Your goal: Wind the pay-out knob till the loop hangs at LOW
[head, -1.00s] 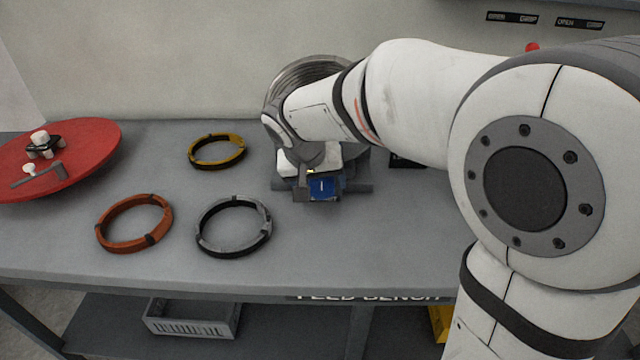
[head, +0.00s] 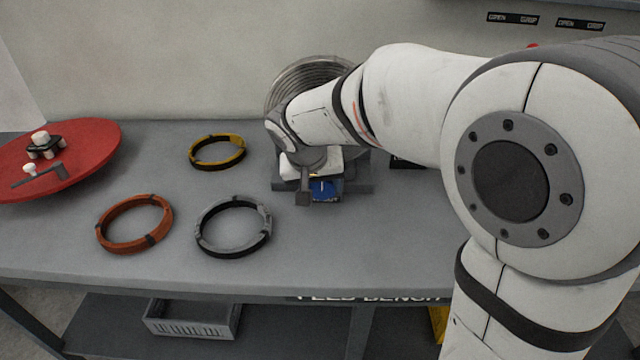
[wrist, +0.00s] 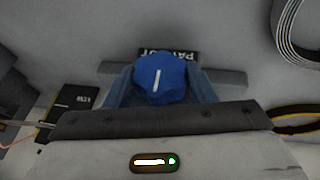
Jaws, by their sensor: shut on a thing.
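The pay-out knob (wrist: 161,80) is blue with a white line, and the line stands nearly upright in the wrist view. A dark label, partly hidden, lies behind it. The blue knob also shows in the head view (head: 326,188), at the front of a grey stand. My gripper (head: 314,188) is shut on the knob; its grey body covers the lower part of the wrist view. A black plate (wrist: 72,108) with small white lettering, perhaps LOW, lies at the left. A thin copper-coloured line (wrist: 22,140) crosses the left edge; I cannot tell where the loop hangs.
Orange (head: 134,223), grey (head: 233,226) and yellow (head: 217,151) rings lie on the grey bench (head: 180,272). A red disc with a crank (head: 85,150) stands at the left. A large wire coil (head: 300,78) stands behind my wrist. A grey crate (head: 192,318) is below.

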